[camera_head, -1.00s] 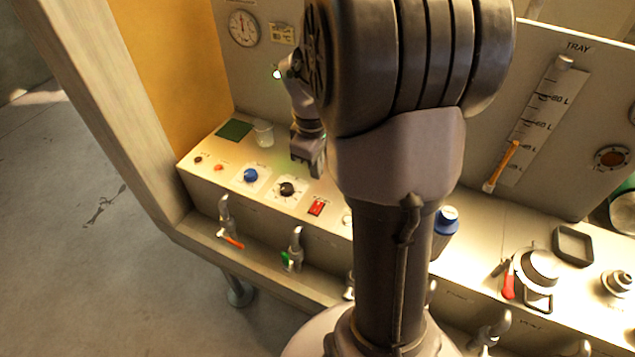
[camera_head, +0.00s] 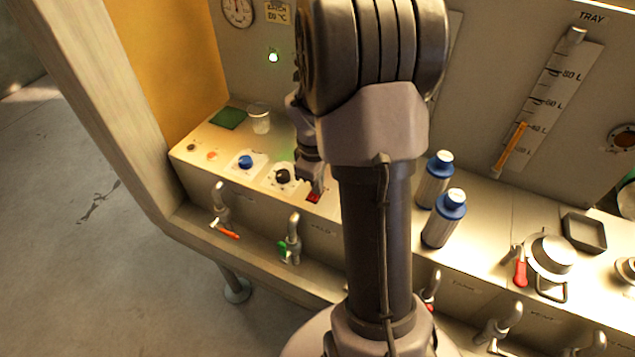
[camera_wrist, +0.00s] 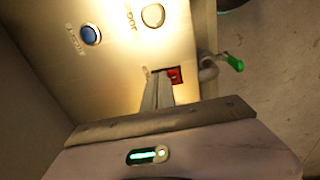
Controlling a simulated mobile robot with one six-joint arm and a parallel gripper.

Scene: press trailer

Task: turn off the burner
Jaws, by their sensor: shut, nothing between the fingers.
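A red rocker switch (camera_head: 314,197) sits in the sloped front panel, right of a black knob (camera_head: 282,176). It also shows in the wrist view (camera_wrist: 175,75), beside my fingertips. My gripper (camera_head: 312,187) is shut and empty, with its tips down at the switch, covering part of it. In the wrist view my gripper (camera_wrist: 158,90) reaches the switch's edge; I cannot tell whether it touches or presses it. The small labels cannot be read, so which control belongs to the burner is not clear. A green indicator lamp (camera_head: 273,57) glows on the back wall.
Taps with a green handle (camera_head: 286,250) and orange handle (camera_head: 225,230) project below.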

